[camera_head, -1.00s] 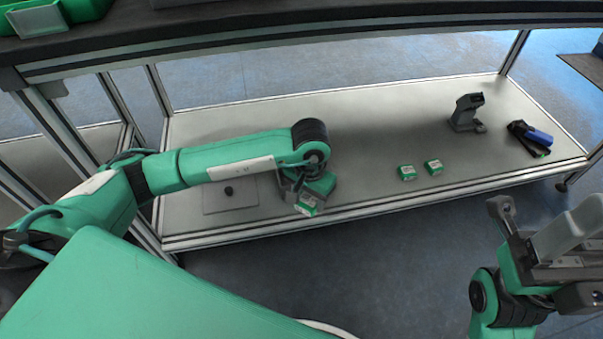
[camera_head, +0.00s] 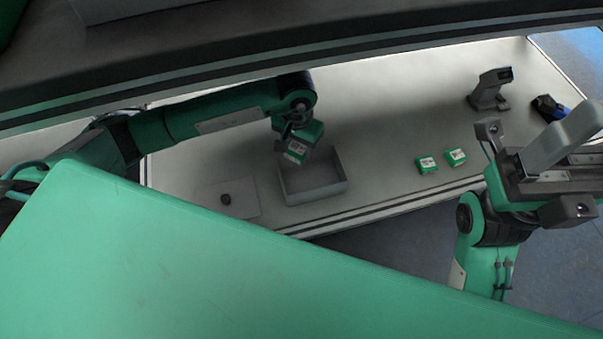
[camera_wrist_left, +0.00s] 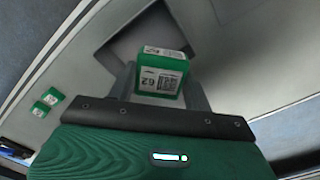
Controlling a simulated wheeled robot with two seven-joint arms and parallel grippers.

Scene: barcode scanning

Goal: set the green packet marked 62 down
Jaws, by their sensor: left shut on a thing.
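The green packet marked 62 (camera_wrist_left: 162,72) has a white label with a barcode and a code square. My left gripper (camera_head: 300,134) is shut on it; in the left wrist view the packet sits between the grey fingers. In the head view the packet (camera_head: 296,151) is tilted and shows at the far left corner of an open grey tray (camera_head: 316,193). Whether it touches the tray is unclear. My right gripper (camera_head: 550,165) is at the right, away from the packet; its jaw gap cannot be made out.
Two other green packets (camera_head: 427,165) (camera_head: 456,157) lie on the light table (camera_head: 385,120). A dark scanner stand (camera_head: 490,90) and a blue-black device (camera_head: 549,108) are farther right. A shelf edge crosses above.

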